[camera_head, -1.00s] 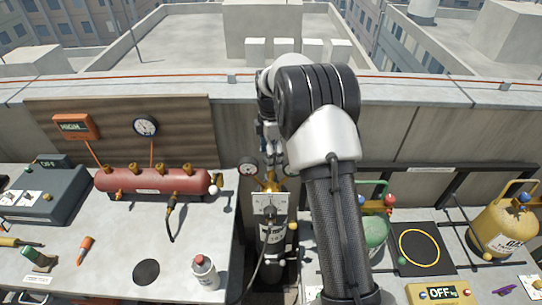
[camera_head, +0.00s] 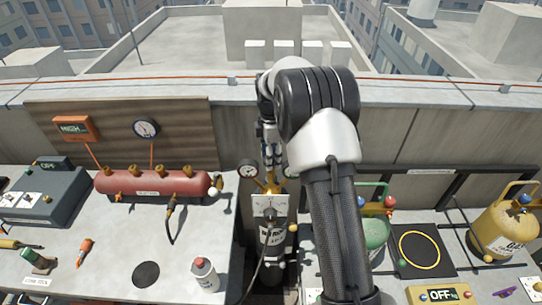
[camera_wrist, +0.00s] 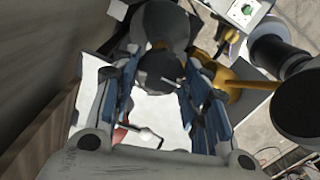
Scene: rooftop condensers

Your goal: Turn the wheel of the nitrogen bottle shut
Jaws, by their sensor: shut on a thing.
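The nitrogen bottle (camera_head: 272,238) is a dark upright cylinder in the gap between two worktops in the head view. Brass fittings and a round gauge (camera_head: 249,170) sit around its top, with a white dial panel (camera_head: 270,207) in front. My gripper (camera_head: 270,160) reaches down over the bottle top, partly hidden by my arm. In the wrist view, the blue-padded fingers of my gripper (camera_wrist: 158,78) are shut on a dark round wheel (camera_wrist: 158,70) between them. The wheel's turn position is unclear.
The left worktop (camera_head: 105,240) holds a red manifold (camera_head: 150,183), a spray can (camera_head: 204,273) and tools. The right worktop holds a green bottle (camera_head: 376,232), a yellow gas bottle (camera_head: 503,234) and a scale display (camera_head: 440,294). A parapet (camera_head: 440,92) runs behind.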

